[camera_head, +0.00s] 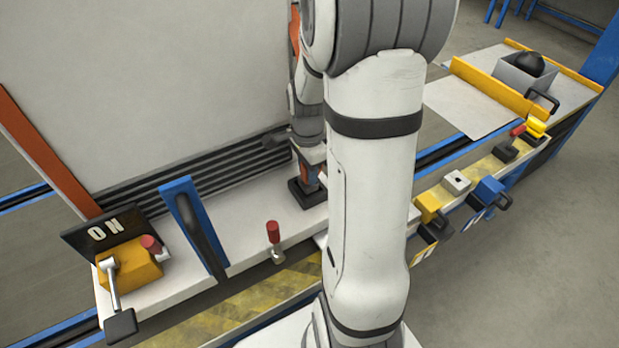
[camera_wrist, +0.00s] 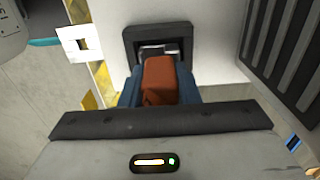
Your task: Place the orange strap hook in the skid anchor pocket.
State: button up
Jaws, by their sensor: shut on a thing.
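The orange strap hook (camera_wrist: 158,80) is a rust-orange block between the blue fingers of my gripper (camera_wrist: 160,88) in the wrist view. My gripper is shut on it. A grey metal part shows just beyond the block, within the outline of the black-framed skid anchor pocket (camera_wrist: 184,33). I cannot tell how deep this part sits or whether it touches the pocket. In the head view the pocket (camera_head: 298,194) is a black square on the pale ledge, with my gripper (camera_head: 308,176) pointing down right over it. My arm hides part of the gripper and the hook there.
A black ribbed strip (camera_wrist: 288,45) and a big grey panel (camera_head: 180,90) stand close behind the pocket. A red-topped peg (camera_head: 273,233), a blue lever post (camera_head: 190,215) and an orange box (camera_head: 128,265) stand left. Yellow and blue fittings (camera_head: 488,192) line the right edge.

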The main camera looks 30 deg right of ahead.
jog(key=shift+f, duration=1.3)
jog(key=shift+f+b, duration=0.2)
jog(key=shift+b, duration=0.15)
jog(key=o, duration=1)
jog(key=shift+r, duration=0.1)
jog(key=shift+o, duration=0.2)
